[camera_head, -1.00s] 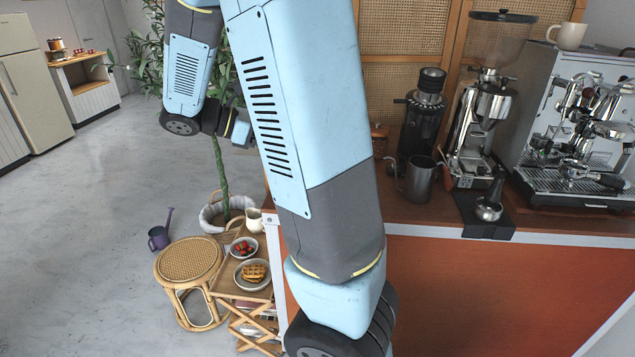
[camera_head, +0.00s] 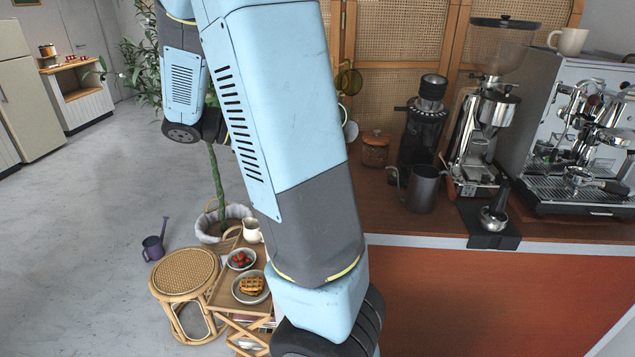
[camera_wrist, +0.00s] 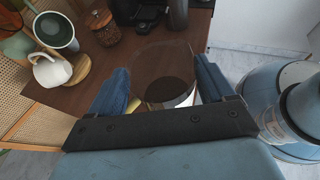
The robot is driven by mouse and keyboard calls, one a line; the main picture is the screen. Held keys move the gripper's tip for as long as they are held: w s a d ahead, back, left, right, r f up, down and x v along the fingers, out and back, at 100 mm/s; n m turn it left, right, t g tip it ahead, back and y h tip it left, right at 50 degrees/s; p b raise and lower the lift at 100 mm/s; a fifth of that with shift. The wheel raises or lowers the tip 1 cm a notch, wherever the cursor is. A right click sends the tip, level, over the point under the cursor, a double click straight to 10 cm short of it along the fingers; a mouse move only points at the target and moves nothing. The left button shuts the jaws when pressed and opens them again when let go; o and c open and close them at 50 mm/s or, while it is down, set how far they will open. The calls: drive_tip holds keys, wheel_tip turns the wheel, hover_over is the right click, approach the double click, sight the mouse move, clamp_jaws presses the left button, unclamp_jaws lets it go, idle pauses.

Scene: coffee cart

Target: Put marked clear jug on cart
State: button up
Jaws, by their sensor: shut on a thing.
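In the wrist view my gripper (camera_wrist: 162,78) is shut on a clear jug (camera_wrist: 158,58), with one blue finger on each side. The jug's wall is see-through, with a dark round patch and a pale strip low between the fingers. The brown wooden cart top (camera_wrist: 120,72) lies beneath and around it; I cannot tell whether the jug touches it. In the head view my arm hides the gripper and the jug, and the cart top (camera_head: 400,222) shows to the right of my arm.
A lidded jar (camera_wrist: 102,27), a white mug (camera_wrist: 50,70) and a dark-topped container (camera_wrist: 56,32) stand at the left in the wrist view. In the head view, a metal pitcher (camera_head: 422,190), grinder (camera_head: 484,135) and espresso machine (camera_head: 575,140) occupy the cart's right. A waffle stand (camera_head: 228,292) is at left.

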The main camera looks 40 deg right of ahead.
drive_tip(key=shift+s+d+f, duration=0.2)
drive_tip(key=shift+d+f, duration=5.5)
drive_tip(key=shift+f, duration=0.25)
drive_tip(key=o, duration=1.4)
drive_tip(key=shift+c, duration=0.2)
